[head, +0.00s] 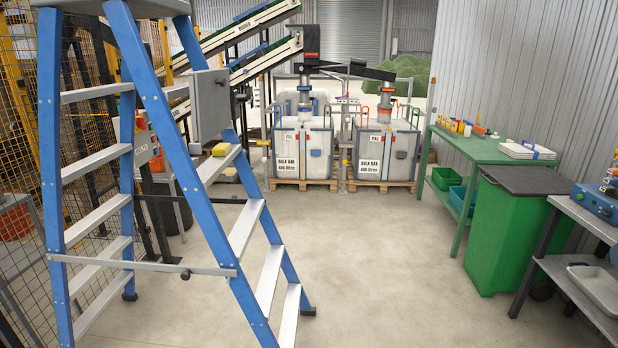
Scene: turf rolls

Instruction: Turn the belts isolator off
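A grey control box (144,148) stands at the left behind the blue stepladder (170,100). It has small red and green parts on it. The ladder's rails cover some of it, and any isolator handle is too small and too hidden for me to tell its position. My gripper is not in view.
Mesh fencing (85,120) runs along the left. Bulk bags (300,150) on pallets stand at the back. A green bench (480,145) and green bin (515,230) line the right. The middle floor is clear.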

